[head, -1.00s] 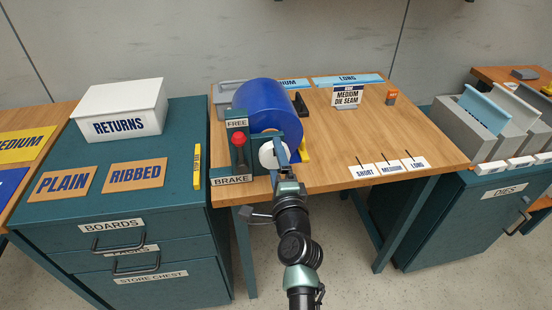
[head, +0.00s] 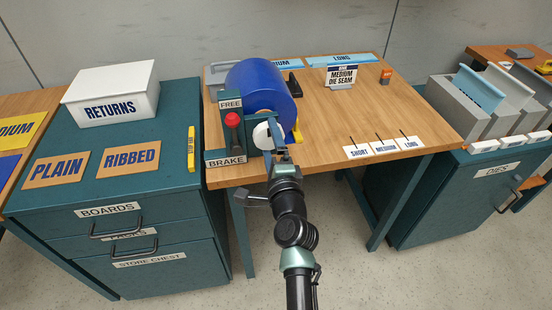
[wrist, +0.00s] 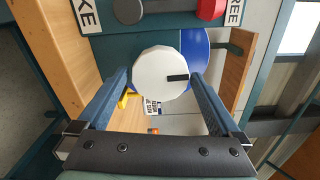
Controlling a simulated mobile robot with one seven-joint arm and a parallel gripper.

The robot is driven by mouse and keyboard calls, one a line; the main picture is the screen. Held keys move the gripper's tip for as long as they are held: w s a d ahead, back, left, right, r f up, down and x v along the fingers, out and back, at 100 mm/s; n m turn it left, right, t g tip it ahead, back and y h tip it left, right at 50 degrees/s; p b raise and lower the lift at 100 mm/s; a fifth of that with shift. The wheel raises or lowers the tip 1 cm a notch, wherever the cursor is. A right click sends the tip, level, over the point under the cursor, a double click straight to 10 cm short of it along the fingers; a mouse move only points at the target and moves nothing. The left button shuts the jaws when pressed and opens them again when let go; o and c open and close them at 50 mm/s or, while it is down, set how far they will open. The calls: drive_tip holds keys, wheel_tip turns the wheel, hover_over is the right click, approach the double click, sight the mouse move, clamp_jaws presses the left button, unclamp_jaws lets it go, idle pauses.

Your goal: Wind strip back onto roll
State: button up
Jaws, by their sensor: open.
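The blue roll (head: 262,85) sits on its stand at the left of the wooden table; it also shows in the wrist view (wrist: 193,50), behind a white round knob. The white knob (head: 261,132) is on the roll's near end. In the wrist view the knob (wrist: 150,68), with a dark mark, appears between the two fingers of my gripper (wrist: 163,78). The gripper is open, one finger to each side; I cannot tell whether they touch the knob. The head view shows my gripper (head: 279,150) close to the knob. I see no loose strip hanging from the roll.
A brake lever with a red knob (head: 232,119) stands left of the roll, its knob near the FREE label. A yellow part (head: 297,133) is beside the stand. A medium die seam sign (head: 341,77) stands behind. The table's middle is clear.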

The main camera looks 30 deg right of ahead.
drive_tip(key=p+v, duration=0.1)
drive_tip(key=v, duration=1.1)
drive_tip(key=shift+s, duration=0.2)
drive_tip(key=shift+a+r, duration=0.1)
drive_tip(key=w+a+r+n+t+y, duration=0.15)
drive_tip(key=a+r+n, duration=0.25)
drive_tip(key=r, duration=0.5)
drive_tip(key=w+a+r+n+t+y, duration=0.15)
drive_tip(key=a+r+n, duration=0.3)
drive_tip(key=r, duration=0.45)
drive_tip(key=w+a+r+n+t+y, duration=0.1)
drive_tip(key=w+a+r+n+t, duration=0.15)
drive_tip(key=r+n, duration=0.45)
drive_tip(key=s+a+r+n+t, duration=0.25)
drive_tip(key=s+r, duration=0.25)
drive_tip(key=r, duration=0.3)
drive_tip(key=s+a+r+n+t+y, duration=0.1)
drive_tip(key=s+a+r+n, duration=0.25)
drive_tip(key=r, duration=0.55)
drive_tip(key=s+a+r+n+t, duration=0.1)
drive_tip(key=s+a+r+n, duration=0.15)
drive_tip(key=s+r, duration=0.4)
wheel_tip(320, 180, up, 15)
drive_tip(key=w+m+p, duration=0.1)
drive_tip(key=w+p, duration=0.1)
drive_tip(key=p, duration=1.2)
drive_tip(key=shift+a+f, duration=0.15)
